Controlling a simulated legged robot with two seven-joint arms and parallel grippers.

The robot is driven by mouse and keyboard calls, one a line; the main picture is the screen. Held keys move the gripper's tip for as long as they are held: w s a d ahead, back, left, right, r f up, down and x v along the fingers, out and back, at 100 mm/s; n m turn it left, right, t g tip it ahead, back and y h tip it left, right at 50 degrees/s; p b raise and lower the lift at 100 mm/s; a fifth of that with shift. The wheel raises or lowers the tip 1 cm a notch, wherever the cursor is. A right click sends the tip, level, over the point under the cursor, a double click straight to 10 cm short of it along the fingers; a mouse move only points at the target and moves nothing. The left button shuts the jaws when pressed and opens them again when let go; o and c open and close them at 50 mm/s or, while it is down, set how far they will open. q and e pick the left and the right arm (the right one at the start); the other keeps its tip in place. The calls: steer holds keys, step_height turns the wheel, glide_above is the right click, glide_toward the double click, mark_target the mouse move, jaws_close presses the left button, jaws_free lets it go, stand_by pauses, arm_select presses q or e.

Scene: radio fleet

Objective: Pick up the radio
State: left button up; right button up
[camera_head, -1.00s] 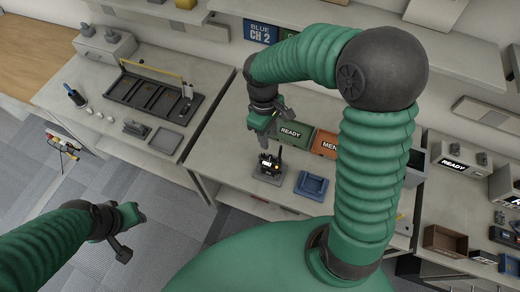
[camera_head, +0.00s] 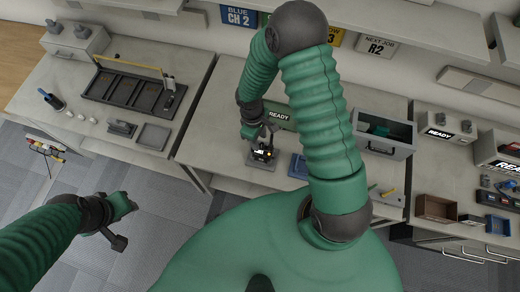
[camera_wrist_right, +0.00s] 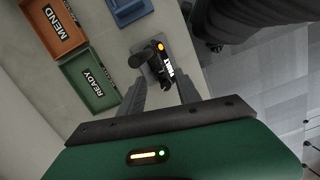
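The radio (camera_head: 264,154) is a small dark handset with a lit display and an orange-yellow spot. It stands on a grey pad on the middle bench. In the right wrist view the radio (camera_wrist_right: 152,62) lies just beyond and between the fingertips. My right gripper (camera_head: 262,137) is just above the radio in the head view. In the wrist view its two fingers (camera_wrist_right: 160,92) are spread, with nothing gripped. Whether they touch the radio is not clear. My left gripper (camera_head: 120,222) hangs over the floor at lower left, away from the benches; its fingers are too small to read.
A green READY bin (camera_wrist_right: 92,82) and an orange MEND bin (camera_wrist_right: 54,27) stand beside the radio. A blue tray (camera_head: 298,166) sits to its right, partly behind my arm. A grey open box (camera_head: 384,134) stands further right. A black rack (camera_head: 132,90) is on the left bench.

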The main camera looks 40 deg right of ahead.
steer(key=shift+s+d+f, duration=0.15)
steer(key=shift+s+f, duration=0.2)
steer(key=shift+f, duration=0.15)
steer(key=shift+s+d+f, duration=0.1)
steer(key=shift+s+d, duration=0.15)
steer(key=shift+d, duration=0.05)
steer(key=shift+w+a+f, duration=0.1)
steer(key=shift+w+f, duration=0.05)
steer(key=shift+w, duration=0.15)
steer(key=c, duration=0.6)
steer(key=shift+a, duration=0.25)
jaws_close()
steer(key=shift+s+d, duration=0.1)
steer(key=shift+d, duration=0.1)
